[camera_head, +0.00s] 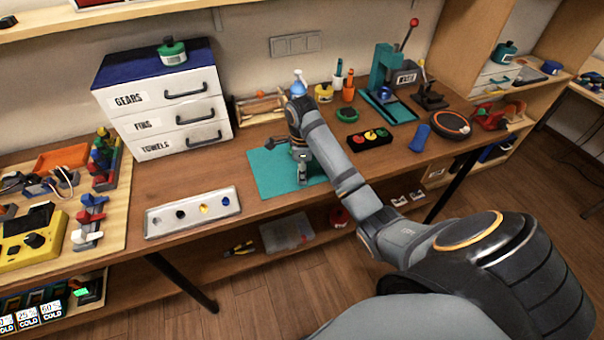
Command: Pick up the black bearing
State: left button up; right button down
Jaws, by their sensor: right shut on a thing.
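A small black piece (180,214), which looks like the black bearing, lies in the pale tray (163,234) at the front of the workbench, beside yellow and blue pieces. My right arm reaches over the bench from the lower right. My right gripper (303,179) points down over the teal mat (264,183), to the right of the tray and apart from it. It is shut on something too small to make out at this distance. My left gripper is not in view.
A white drawer cabinet (165,110) stands behind the tray. A black box with coloured buttons (370,139), a blue cylinder (421,138) and a teal press (383,72) stand right of the mat. Brown bench top is clear between tray and mat.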

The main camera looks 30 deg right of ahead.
notch_tip(320, 180, up, 3)
jog(key=shift+r+p, duration=0.1)
jog(key=shift+p, duration=1.15)
jog(key=s+d+r+p, duration=0.6)
jog(key=s+r, duration=0.3)
jog(key=s, duration=0.3)
jog(key=shift+s+r, duration=0.2)
jog(key=shift+s, duration=0.1)
jog(key=shift+d, duration=0.1)
